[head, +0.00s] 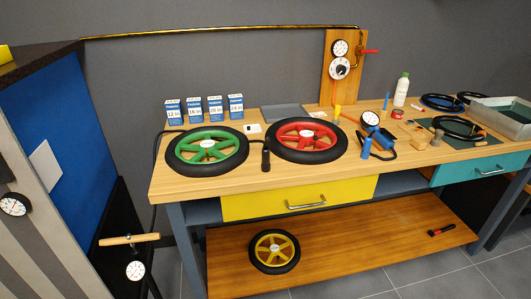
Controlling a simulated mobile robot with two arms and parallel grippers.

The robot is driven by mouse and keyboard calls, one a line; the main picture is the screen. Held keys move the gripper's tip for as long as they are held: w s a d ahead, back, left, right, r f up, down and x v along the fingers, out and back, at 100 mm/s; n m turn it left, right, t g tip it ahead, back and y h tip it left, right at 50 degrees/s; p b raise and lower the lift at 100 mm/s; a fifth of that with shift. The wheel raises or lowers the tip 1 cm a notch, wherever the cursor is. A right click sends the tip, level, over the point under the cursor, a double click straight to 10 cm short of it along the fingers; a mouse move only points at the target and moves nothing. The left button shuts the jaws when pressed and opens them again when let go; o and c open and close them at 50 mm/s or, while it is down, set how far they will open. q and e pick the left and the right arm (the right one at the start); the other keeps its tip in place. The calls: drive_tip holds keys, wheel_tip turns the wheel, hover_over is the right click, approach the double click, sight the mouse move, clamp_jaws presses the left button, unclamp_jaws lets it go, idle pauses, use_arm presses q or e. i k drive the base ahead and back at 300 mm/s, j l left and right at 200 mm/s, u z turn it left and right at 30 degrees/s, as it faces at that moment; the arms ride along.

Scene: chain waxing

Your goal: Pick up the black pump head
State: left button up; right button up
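A small black upright piece that looks like the pump head (265,158) lies on the workbench between the green-spoked wheel (206,150) and the red-spoked wheel (305,138), close to the front edge. A thin dark part sticks out to the left at its top. A black hose (154,165) runs up over the bench's left edge and passes behind the green wheel. Whether it joins the black piece is hidden. A floor pump with a wooden handle (130,239) and a round gauge (135,270) stands left of the bench. Neither of my grippers is in view.
The wooden bench (240,187) has a yellow drawer (300,197) and a lower shelf holding a yellow wheel (274,251). Blue-and-white boxes (194,110) stand at the back. Tools, tyres and a grey tray (505,117) crowd the right side. A blue panel (72,160) stands at left.

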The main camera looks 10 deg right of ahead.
sight(266, 153)
drive_tip(key=l+u, duration=0.1)
drive_tip(key=u, duration=1)
drive_tip(key=l+u, duration=0.3)
drive_tip(key=k+l+u, duration=0.1)
drive_tip(key=l+u, duration=0.2)
drive_tip(key=l, duration=0.2)
drive_tip(key=k+l+u, duration=0.1)
drive_tip(key=l+u, duration=0.2)
drive_tip(key=k+l+u, duration=0.15)
drive_tip(key=l+u, duration=0.15)
drive_tip(key=k+l+u, duration=0.15)
drive_tip(key=l+u, duration=0.15)
drive_tip(key=l, duration=0.15)
